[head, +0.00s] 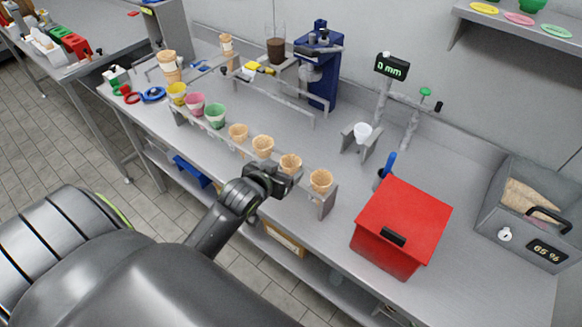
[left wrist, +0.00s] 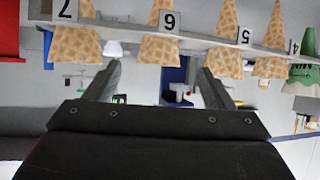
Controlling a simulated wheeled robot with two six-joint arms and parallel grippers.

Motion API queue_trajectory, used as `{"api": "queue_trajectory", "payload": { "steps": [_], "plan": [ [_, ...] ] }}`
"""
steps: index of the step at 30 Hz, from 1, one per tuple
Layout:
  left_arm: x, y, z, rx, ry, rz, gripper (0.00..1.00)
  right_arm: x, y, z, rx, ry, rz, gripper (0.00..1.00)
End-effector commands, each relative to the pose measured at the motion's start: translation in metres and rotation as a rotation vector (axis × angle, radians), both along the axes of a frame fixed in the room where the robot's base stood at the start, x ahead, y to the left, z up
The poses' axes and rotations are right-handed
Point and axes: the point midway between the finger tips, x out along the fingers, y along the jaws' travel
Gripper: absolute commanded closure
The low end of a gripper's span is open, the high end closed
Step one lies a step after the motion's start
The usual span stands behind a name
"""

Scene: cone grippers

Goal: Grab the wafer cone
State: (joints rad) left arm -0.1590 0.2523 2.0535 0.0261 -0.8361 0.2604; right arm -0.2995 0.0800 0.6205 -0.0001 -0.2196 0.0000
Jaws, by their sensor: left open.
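Several wafer cones stand in a row in a grey rack (head: 328,200) along the front of the counter. The wrist view is upside down and shows cones at labels 7 (left wrist: 75,45), 6 (left wrist: 157,48), 5 (left wrist: 226,60) and 4 (left wrist: 272,68). My left gripper (head: 281,176) is at the front of the rack, close to the wafer cone (head: 291,161) second from the right end. In the wrist view its two fingers (left wrist: 159,72) are apart, with the number 6 cone in line with the gap. Nothing is between the fingers. My right gripper is not in view.
Yellow (head: 177,92), pink (head: 195,103) and green (head: 216,116) cups sit at the left of the rack. A red box (head: 405,225) stands right of the rack. A blue machine (head: 320,70) and a 0 mm display (head: 391,67) are behind. The counter behind the rack is partly clear.

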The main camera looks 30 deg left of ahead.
Motion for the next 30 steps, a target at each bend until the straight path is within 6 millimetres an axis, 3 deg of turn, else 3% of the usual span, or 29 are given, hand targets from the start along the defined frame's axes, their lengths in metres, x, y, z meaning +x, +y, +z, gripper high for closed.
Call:
{"api": "queue_trajectory", "payload": {
  "steps": [8, 19, 30],
  "plan": [
    [0.012, 0.001, -0.005, 0.0, 0.0, 0.0, 0.23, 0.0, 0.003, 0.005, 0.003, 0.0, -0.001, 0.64],
    [0.049, 0.004, -0.021, 0.001, 0.0, 0.0, 0.23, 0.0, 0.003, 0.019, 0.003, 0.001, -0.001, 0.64],
    [0.054, 0.005, -0.026, 0.001, 0.0, 0.0, 0.23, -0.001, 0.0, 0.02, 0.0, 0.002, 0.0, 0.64]
  ]
}}
